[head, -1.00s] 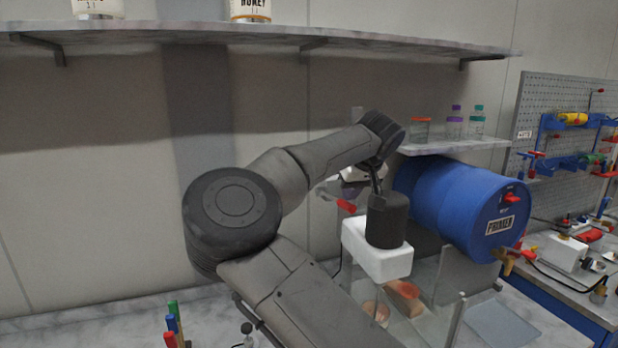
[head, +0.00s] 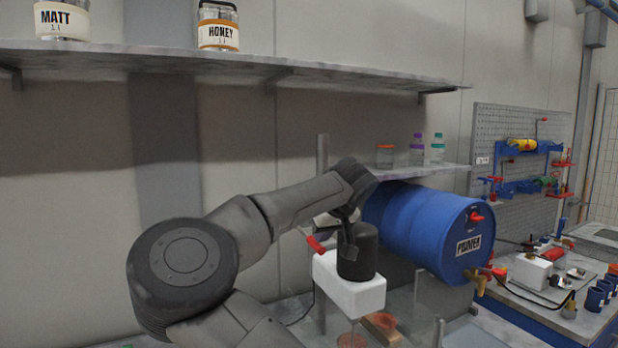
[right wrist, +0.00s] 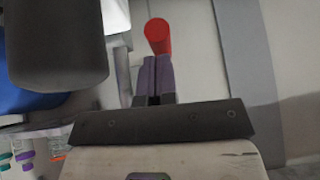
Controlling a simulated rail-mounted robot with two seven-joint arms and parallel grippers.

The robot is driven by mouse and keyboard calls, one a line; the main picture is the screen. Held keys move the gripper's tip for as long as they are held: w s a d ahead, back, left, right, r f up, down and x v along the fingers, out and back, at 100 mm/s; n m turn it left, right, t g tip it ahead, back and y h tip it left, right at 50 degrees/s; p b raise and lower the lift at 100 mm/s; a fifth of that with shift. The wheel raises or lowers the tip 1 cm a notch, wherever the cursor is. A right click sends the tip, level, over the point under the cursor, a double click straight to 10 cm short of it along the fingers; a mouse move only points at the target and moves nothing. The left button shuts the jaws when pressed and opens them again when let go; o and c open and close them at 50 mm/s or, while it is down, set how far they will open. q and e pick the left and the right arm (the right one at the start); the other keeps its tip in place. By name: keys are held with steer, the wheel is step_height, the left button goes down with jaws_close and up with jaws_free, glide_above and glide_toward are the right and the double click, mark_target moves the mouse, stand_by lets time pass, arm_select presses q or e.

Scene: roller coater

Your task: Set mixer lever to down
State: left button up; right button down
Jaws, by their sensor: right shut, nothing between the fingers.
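The mixer has a white housing (head: 348,282) with a black cylinder (head: 358,252) on top. Its red lever (head: 315,244) sticks out at the housing's upper left, its end pointing up and left. The red lever end also shows in the right wrist view (right wrist: 157,36), straight beyond the fingertips. My right gripper (head: 347,240) is shut and empty, at the left side of the black cylinder and right of the lever. In the right wrist view its fingertips (right wrist: 154,62) are very close to the lever; I cannot tell whether they touch. My left gripper is not in view.
A blue barrel (head: 420,225) lies right behind the mixer. A shelf (head: 200,58) with jars runs above, and a lower shelf (head: 440,170) holds small bottles. A workbench (head: 540,308) with tools stands at the right.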

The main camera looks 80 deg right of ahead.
steer(key=d+p+v, duration=0.1)
steer(key=p+v, duration=0.2)
steer(key=v, duration=1)
steer(key=shift+r, duration=0.4)
steer(key=shift+s+a, duration=0.1)
